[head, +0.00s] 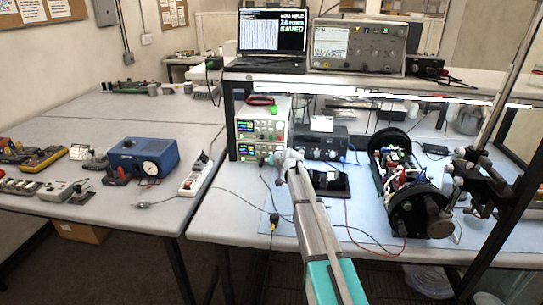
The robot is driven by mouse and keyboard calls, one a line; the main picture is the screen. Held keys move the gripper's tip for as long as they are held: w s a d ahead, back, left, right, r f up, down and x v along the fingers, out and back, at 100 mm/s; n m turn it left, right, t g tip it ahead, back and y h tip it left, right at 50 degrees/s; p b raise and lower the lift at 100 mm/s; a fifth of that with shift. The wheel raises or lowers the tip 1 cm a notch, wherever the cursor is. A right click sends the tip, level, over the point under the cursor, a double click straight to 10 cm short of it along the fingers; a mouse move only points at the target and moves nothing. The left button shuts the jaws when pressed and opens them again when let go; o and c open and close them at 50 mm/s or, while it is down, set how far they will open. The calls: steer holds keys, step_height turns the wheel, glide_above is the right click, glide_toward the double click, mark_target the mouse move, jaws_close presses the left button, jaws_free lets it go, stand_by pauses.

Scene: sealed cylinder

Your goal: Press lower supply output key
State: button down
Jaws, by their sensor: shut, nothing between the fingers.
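The upper supply (250,128) is mostly clear to see. The lower supply (246,152) shows its display at its left, while its right side is partly hidden by my gripper (283,157). My gripper is shut and empty, in front of the right part of the lower supply's face. I cannot tell whether it touches the face. The output key is too small or hidden to make out.
A dark instrument (322,140) stands right of the supplies, with a black tray (329,182) in front. An opened black cylinder (420,212) with wiring lies farther right beside a clamp stand (480,165). Loose cables cross the mat. A shelf (340,82) overhangs the supplies.

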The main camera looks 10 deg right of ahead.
mark_target(267, 156)
steer(key=shift+w+d, duration=0.2)
steer(key=shift+w, duration=0.3)
steer(key=shift+w+d, duration=0.15)
steer(key=shift+w, duration=0.35)
steer(key=shift+w, duration=0.15)
stand_by(0.8)
steer(key=shift+w+d, duration=0.1)
steer(key=shift+w, duration=0.15)
steer(key=shift+w+d, duration=0.15)
steer(key=shift+w, duration=0.2)
stand_by(1.0)
steer(key=shift+s, duration=0.1)
steer(key=shift+s+a, duration=0.3)
steer(key=shift+s, duration=0.35)
stand_by(0.5)
steer(key=shift+s+a, duration=0.25)
steer(key=shift+s, duration=0.55)
steer(key=shift+s+a, duration=0.2)
steer(key=shift+s, duration=0.6)
steer(key=shift+s+a, duration=0.25)
steer(key=shift+s, duration=0.55)
